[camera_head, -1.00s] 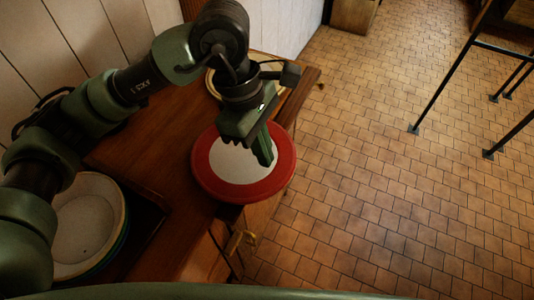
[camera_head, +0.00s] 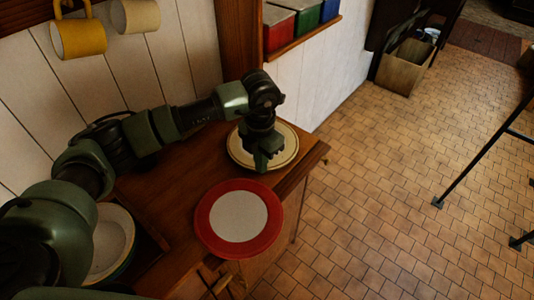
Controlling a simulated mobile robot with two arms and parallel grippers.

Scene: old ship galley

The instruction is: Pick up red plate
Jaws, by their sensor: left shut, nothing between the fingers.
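The red plate (camera_head: 276,228) has a wide red rim and a pale grey centre. It lies at the front edge of the wooden counter (camera_head: 180,200), partly over the edge, fully in view. My left gripper (camera_head: 262,166) is shut and empty. It points down over the cream plate (camera_head: 286,147) behind the red plate, apart from the red plate in the picture. I cannot tell whether the fingertips touch the cream plate. My right gripper does not show.
Stacked bowls (camera_head: 112,238) stand at the counter's left. A yellow mug (camera_head: 80,38) and a cream mug (camera_head: 136,15) hang on the wall. Coloured boxes (camera_head: 290,22) sit on a shelf.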

